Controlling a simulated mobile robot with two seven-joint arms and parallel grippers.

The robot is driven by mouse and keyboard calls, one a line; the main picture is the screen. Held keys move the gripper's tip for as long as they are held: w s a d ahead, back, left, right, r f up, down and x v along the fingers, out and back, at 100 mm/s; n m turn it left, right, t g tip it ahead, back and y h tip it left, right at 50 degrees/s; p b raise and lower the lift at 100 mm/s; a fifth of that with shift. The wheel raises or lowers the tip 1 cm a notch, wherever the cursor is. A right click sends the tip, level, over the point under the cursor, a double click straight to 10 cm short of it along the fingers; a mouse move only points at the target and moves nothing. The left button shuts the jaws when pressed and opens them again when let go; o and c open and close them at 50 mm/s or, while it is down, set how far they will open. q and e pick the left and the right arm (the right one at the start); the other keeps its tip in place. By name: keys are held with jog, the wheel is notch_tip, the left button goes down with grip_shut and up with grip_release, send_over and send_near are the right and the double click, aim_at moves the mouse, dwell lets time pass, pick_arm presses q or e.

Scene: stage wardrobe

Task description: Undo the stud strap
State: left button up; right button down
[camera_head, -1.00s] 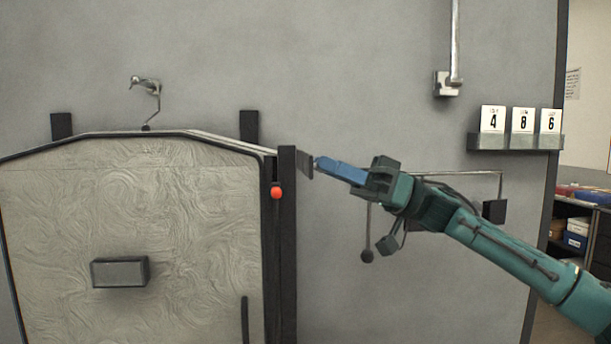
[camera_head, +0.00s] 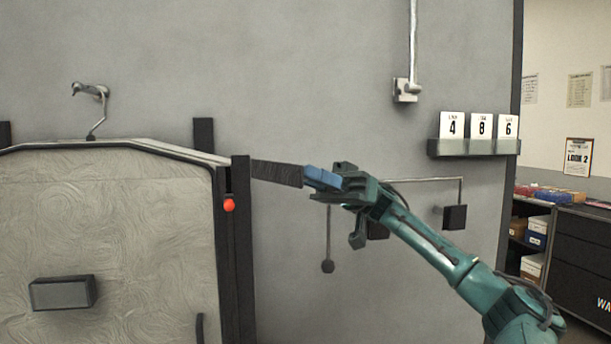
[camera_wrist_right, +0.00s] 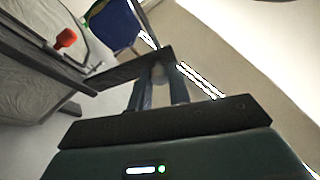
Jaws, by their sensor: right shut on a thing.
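The dark strap (camera_head: 277,173) stands out to the right from the dark upright post (camera_head: 243,260) at the right edge of the pale case. My right gripper (camera_head: 308,177) is shut on the strap's free right end. In the right wrist view the strap (camera_wrist_right: 115,76) runs from the post at left to between my two blue fingertips (camera_wrist_right: 160,82). A pale round spot, perhaps the stud, shows on the strap between the fingers. My left gripper is in neither view.
A red ball (camera_head: 229,205) sits by the post. The pale case (camera_head: 120,230) bears a grey block (camera_head: 62,293). A wall rail with hanging dark pieces (camera_head: 455,217) is behind my right arm. Number cards (camera_head: 480,126) sit on a ledge. Shelves (camera_head: 560,235) stand at far right.

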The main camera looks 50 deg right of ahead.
jog(key=c, duration=1.3)
grip_release()
pick_arm(q)
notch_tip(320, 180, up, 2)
jog(key=p, duration=0.3)
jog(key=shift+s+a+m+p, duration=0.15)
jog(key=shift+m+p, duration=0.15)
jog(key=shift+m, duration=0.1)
pick_arm(e)
notch_tip(320, 180, up, 10)
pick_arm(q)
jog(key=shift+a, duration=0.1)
